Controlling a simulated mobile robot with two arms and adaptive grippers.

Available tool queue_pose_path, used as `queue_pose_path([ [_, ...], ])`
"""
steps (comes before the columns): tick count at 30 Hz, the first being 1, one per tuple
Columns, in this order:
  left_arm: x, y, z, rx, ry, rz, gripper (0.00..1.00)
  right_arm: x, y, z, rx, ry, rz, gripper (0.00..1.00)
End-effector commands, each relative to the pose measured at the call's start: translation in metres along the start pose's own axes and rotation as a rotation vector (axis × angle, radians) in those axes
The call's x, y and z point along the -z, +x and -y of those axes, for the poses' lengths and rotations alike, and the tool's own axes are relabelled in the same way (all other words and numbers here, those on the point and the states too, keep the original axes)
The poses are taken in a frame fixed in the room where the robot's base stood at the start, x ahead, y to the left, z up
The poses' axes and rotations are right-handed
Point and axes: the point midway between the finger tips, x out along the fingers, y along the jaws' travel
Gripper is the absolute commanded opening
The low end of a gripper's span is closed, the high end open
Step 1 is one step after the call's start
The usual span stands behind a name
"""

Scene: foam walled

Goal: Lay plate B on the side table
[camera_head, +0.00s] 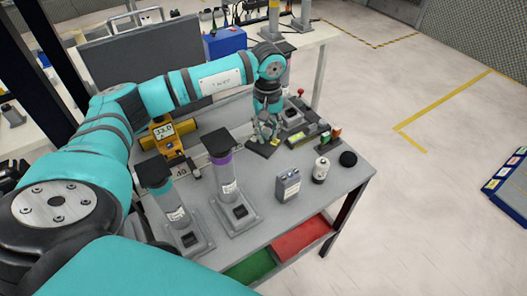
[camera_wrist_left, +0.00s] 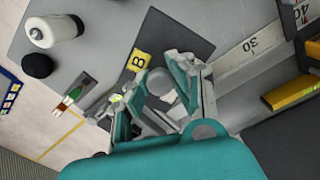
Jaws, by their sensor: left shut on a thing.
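Plate B (camera_head: 258,149) is a dark, flat square plate with a yellow label marked B. It also shows in the left wrist view (camera_wrist_left: 196,42), with the label at one edge. My left gripper (camera_head: 265,138) is above the plate, its fingers closed around a part at the plate's middle; it fills the lower middle of the left wrist view (camera_wrist_left: 163,88). The plate is at or just above the grey table (camera_head: 320,211); I cannot tell whether it touches. Which surface is the side table is not clear. My right gripper does not show.
On the grey table stand two tall cylinders in grey bases (camera_head: 232,190) (camera_head: 172,210), a grey box (camera_head: 287,186), a white canister (camera_head: 320,170) and a black puck (camera_head: 348,159). A yellow gauge (camera_head: 165,135) is at left. Open floor (camera_head: 440,180) lies to the right.

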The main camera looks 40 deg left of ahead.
Motion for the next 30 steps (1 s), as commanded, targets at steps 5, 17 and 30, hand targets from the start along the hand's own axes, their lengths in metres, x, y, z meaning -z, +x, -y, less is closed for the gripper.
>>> queue_pose_path([
  [5,0.002,0.023,0.002,0.001,-0.006,0.002,0.00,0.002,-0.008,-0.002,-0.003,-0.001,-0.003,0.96],
  [17,0.002,0.063,0.001,-0.002,-0.005,-0.001,0.00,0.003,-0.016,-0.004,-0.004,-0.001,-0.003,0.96],
  [30,0.002,0.097,0.001,-0.003,-0.005,-0.002,0.00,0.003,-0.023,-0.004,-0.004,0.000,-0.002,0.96],
])
